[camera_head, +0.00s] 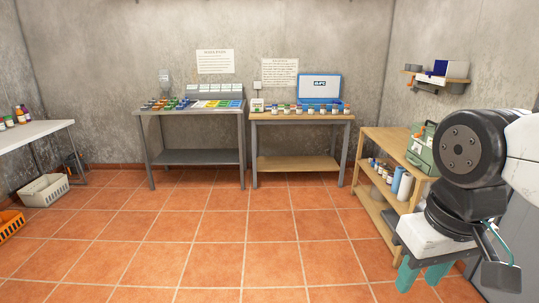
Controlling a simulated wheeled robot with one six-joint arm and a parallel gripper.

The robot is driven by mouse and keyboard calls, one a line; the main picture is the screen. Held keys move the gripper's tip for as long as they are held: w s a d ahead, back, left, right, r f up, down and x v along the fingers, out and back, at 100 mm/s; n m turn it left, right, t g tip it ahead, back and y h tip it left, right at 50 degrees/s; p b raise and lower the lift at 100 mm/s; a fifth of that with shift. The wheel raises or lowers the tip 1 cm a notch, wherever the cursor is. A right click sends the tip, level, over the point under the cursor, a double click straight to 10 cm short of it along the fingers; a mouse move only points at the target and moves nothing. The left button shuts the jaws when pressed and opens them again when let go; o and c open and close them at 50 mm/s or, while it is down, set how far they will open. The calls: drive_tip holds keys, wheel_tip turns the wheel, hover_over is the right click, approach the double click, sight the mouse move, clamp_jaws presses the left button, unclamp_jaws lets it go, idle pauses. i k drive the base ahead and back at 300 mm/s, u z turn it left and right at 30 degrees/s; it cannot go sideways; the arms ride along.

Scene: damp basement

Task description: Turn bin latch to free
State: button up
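No bin latch can be made out in this view. A white basket (45,190) and an orange crate (10,226) stand on the floor at the far left, with no visible latch. A row of pale bins (215,90) sits at the back of the metal table, too small to show any latch. My arm fills the right edge. Dark parts at its lower end, perhaps my gripper (495,265), show at the lower right, far from these bins. Whether its fingers are open or shut does not show.
A metal table (196,157) and a wooden table (296,164) with a blue case (320,87) stand along the back wall. A wooden shelf unit (377,208) with a green case (419,150) stands at the right, partly behind my arm. The tiled floor between is clear.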

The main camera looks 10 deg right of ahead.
sight(417, 136)
drive_tip(key=z, duration=0.25)
drive_tip(key=i, duration=1.95)
drive_tip(key=z, duration=1.15)
drive_tip(key=i, duration=1.4)
drive_tip(key=z, duration=0.6)
